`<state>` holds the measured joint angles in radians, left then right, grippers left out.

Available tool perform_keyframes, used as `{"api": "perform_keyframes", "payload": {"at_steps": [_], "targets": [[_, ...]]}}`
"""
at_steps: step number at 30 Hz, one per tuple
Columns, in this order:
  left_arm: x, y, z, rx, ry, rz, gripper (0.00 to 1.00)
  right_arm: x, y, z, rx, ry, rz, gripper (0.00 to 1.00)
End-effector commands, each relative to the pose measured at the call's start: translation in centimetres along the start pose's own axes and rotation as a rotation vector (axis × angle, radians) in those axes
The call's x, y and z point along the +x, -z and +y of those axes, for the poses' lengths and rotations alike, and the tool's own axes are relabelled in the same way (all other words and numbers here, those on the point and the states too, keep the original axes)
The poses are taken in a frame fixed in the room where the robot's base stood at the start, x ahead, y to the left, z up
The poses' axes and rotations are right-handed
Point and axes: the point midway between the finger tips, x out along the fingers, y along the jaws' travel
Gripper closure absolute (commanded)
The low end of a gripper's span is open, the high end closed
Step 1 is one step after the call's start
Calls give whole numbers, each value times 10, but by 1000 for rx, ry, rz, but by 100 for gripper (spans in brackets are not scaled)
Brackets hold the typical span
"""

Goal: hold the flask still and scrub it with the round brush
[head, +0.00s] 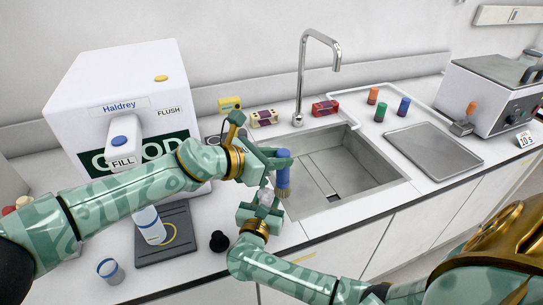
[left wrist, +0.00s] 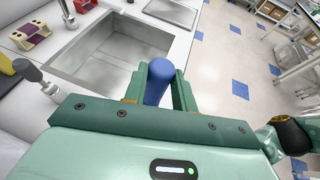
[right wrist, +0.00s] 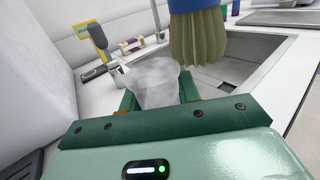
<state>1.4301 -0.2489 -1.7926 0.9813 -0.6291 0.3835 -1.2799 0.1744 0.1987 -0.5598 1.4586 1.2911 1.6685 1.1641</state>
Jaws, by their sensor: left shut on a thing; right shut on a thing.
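The round brush has a blue handle (head: 283,175) and tan bristles that point down. My left gripper (head: 279,160) is shut on the handle, and the left wrist view shows the blue handle end (left wrist: 158,80) between the fingers. The flask (head: 266,196) is small, clear and frosted. My right gripper (head: 263,207) is shut on it, below the left gripper. In the right wrist view the flask (right wrist: 155,82) sits between the fingers, and the bristles (right wrist: 197,38) hang above and to its right. I cannot tell whether bristles and flask touch.
The sink (head: 345,170) with its faucet (head: 303,75) lies right of the grippers. A white water dispenser (head: 120,100) stands at left, with a bottle (head: 149,225) on a dark pad. A black stopper (head: 219,241) and a small capped vial (head: 110,270) stand near the front edge.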

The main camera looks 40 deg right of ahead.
Motion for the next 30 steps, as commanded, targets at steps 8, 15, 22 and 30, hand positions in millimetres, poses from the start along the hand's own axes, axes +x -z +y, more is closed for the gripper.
{"api": "perform_keyframes", "payload": {"at_steps": [8, 15, 22, 30], "targets": [[-25, 10, 8, 3, -5, 2, 100, 1, 0, -1, 0, 3, 1, 91], [-25, 9, 9, 4, -7, 3, 100, 1, 1, -2, 1, 6, 1, 91], [-3, 6, 2, 1, -3, 1, 100, 1, 1, -1, 0, 3, 1, 91], [-2, 12, 3, 0, -4, 0, 100, 0, 1, -1, -1, 1, 1, 91]]}}
